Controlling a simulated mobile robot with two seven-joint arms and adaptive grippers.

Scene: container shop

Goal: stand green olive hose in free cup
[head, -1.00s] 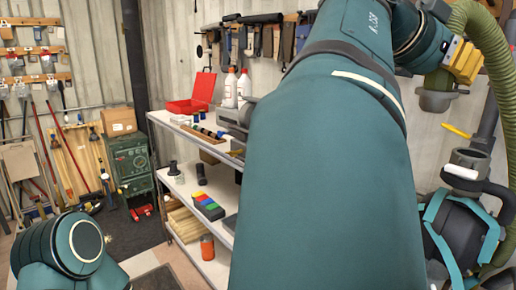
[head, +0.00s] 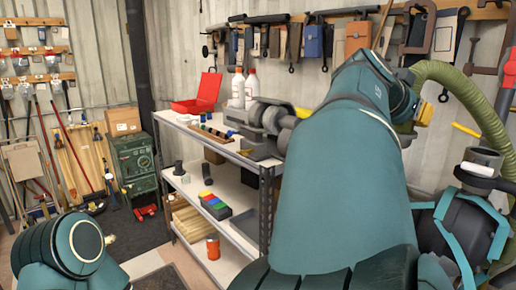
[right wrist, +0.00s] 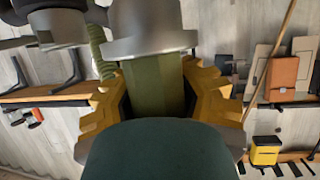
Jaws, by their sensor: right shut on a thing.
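The green olive hose (head: 465,80) arches right from behind my right arm and drops past the right side of the head view. In the right wrist view, the yellow fingers of my right gripper (right wrist: 158,95) are shut around its olive end piece (right wrist: 155,80), which has a wide grey collar (right wrist: 148,28). My right arm hides this gripper in the head view. A grey round cup (head: 480,158) on a dark bracket stands at the right, below the hose arch and apart from its held end. Whether it is empty is not clear. My left gripper is out of view.
A teal and black machine (head: 462,225) stands under the cup. A shelf rack (head: 232,228) left of my right arm holds bottles, a red case (head: 200,92) and a grinder (head: 262,120). Tools hang along the wall behind. A green cabinet (head: 136,165) stands further left.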

